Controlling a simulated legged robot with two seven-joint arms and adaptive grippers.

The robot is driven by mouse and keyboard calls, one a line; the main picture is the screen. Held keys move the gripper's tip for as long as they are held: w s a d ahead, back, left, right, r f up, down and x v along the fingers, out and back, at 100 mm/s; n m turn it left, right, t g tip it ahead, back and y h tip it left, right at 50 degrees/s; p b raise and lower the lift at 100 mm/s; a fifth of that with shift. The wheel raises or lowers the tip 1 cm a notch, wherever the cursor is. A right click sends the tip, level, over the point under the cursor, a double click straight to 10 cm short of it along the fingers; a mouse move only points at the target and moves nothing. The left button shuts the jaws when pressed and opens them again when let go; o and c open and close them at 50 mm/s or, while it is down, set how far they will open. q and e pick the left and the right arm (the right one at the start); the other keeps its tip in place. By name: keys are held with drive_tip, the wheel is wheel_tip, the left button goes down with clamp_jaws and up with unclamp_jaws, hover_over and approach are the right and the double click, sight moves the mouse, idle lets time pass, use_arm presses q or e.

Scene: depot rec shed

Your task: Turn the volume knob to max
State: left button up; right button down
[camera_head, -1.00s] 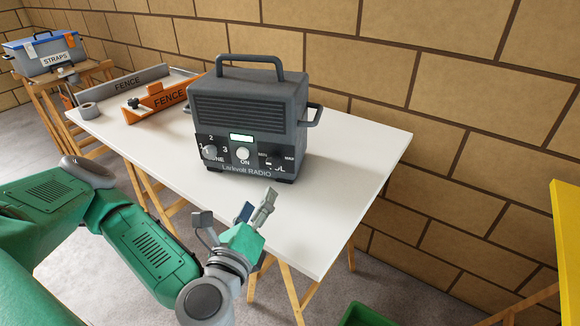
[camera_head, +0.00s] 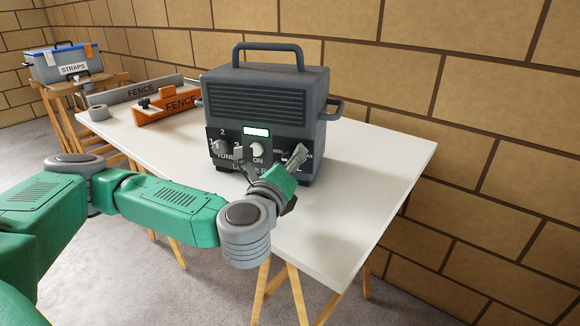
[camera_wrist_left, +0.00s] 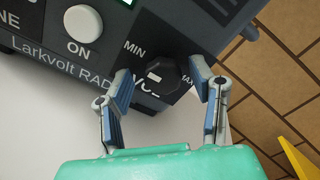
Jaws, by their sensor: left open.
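The dark grey radio (camera_head: 262,97) stands upright on the white table, its front panel facing me. In the left wrist view the black volume knob (camera_wrist_left: 168,76) sits on the panel between the MIN and MAX labels. A white mark on the knob lies on its left part, on the MIN side. My left gripper (camera_head: 274,163) is open in front of the panel's lower right. In the wrist view its fingers stand on either side of the knob, with a gap showing at each side. In the head view the gripper largely hides the knob. My right gripper is not in view.
A white ON button (camera_wrist_left: 77,24) sits left of the volume knob, and a TUNE knob (camera_head: 220,148) farther left. The white table (camera_head: 375,165) is clear to the radio's right.

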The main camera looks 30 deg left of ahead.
use_arm(q)
drive_tip(key=shift+w+a+f, duration=0.1)
drive_tip(key=shift+w+a, duration=0.05)
drive_tip(key=shift+a, duration=0.1)
drive_tip(key=shift+d, duration=0.35)
drive_tip(key=shift+c, duration=0.8)
drive_tip(key=shift+d, duration=0.15)
clamp_jaws()
drive_tip(key=shift+a+m, duration=0.2)
drive_tip(key=shift+m, duration=0.1)
